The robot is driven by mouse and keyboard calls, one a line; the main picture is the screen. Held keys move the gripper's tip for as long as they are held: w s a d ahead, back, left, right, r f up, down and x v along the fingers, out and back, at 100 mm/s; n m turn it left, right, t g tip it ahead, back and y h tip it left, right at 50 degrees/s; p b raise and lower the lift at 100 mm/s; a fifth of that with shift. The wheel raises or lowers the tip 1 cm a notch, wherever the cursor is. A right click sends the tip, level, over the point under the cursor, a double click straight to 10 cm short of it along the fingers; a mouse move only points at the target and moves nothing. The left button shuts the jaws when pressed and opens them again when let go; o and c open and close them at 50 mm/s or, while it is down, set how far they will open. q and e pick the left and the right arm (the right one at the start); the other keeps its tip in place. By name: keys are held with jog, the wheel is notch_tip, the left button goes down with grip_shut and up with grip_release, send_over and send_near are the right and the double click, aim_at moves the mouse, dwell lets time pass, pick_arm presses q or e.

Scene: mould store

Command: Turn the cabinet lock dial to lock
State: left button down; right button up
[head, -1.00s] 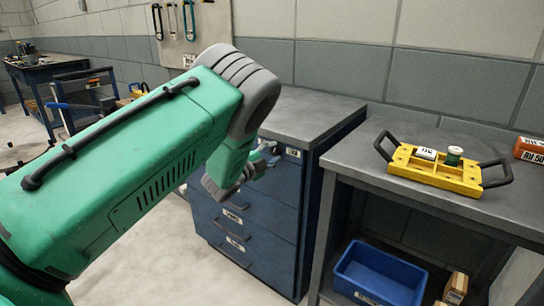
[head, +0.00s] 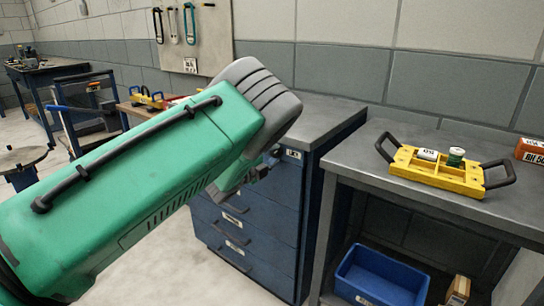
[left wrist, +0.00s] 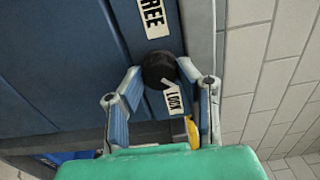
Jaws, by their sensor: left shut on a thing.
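The blue drawer cabinet (head: 245,225) stands in the middle of the head view. My left gripper (head: 272,158) is at the top right of its front, mostly behind my green forearm, which hides the dial there. In the left wrist view the black round lock dial (left wrist: 159,70) sits between the fingertips of my left gripper (left wrist: 160,72), which is shut on it. A FREE label (left wrist: 153,18) is above the dial and a LOCK label (left wrist: 174,98) below it. A white mark at the dial's lower edge lies toward LOCK. My right gripper is in neither view.
A grey bench (head: 360,155) right of the cabinet bears a yellow two-handled carrier (head: 440,172) and an orange box (head: 530,150). A blue bin (head: 380,277) is below. A tool board (head: 190,40) hangs behind. Floor is clear before the cabinet.

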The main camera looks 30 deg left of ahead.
pick_arm(q)
jog(key=shift+d+f, duration=0.25)
jog(key=shift+d, duration=0.15)
jog(key=c, duration=1.2)
grip_release()
jog(key=shift+d+r, duration=0.1)
jog(key=shift+s+a, duration=0.2)
jog(key=shift+s, duration=0.25)
jog(key=s, duration=1.1)
jog(key=shift+a, duration=0.25)
jog(key=shift+a, duration=0.1)
